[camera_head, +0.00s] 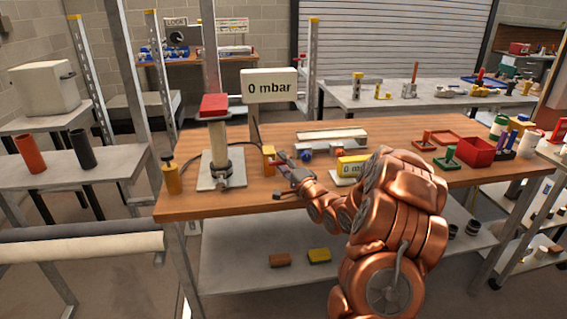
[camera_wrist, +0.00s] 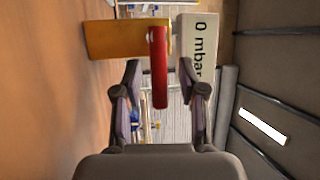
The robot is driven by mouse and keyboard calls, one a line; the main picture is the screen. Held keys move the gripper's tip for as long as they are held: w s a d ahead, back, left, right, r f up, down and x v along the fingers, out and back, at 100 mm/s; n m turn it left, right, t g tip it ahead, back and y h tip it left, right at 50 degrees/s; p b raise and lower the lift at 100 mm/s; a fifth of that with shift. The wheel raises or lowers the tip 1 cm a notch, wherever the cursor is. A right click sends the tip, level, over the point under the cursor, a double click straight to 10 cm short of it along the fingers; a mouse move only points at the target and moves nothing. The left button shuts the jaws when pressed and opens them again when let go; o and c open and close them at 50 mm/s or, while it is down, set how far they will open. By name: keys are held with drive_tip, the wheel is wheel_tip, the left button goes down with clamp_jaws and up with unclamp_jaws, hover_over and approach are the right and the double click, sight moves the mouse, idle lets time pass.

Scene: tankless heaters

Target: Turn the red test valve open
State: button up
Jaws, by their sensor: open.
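The red test valve handle (camera_wrist: 158,68) is a narrow red bar in the wrist view, in front of a yellow block (camera_wrist: 127,38). The yellow block (camera_head: 268,158) also stands on the wooden bench in the head view, where the red handle is too small to make out clearly. My gripper (camera_wrist: 167,84) is open, with one finger on each side of the red bar in the wrist view. Gaps show between the bar and both fingers. In the head view my gripper (camera_head: 287,168) is just right of the yellow block.
A "0 mbar" sign (camera_head: 268,86) stands behind the yellow block. A column with a red top (camera_head: 214,106) stands to the left on a plate. A yellow gauge box (camera_head: 352,166), a red bin (camera_head: 477,152) and green-based parts lie to the right. The wooden bench (camera_head: 240,203) has bare room at its front.

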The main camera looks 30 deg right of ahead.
clamp_jaws()
idle(0.4)
idle(0.4)
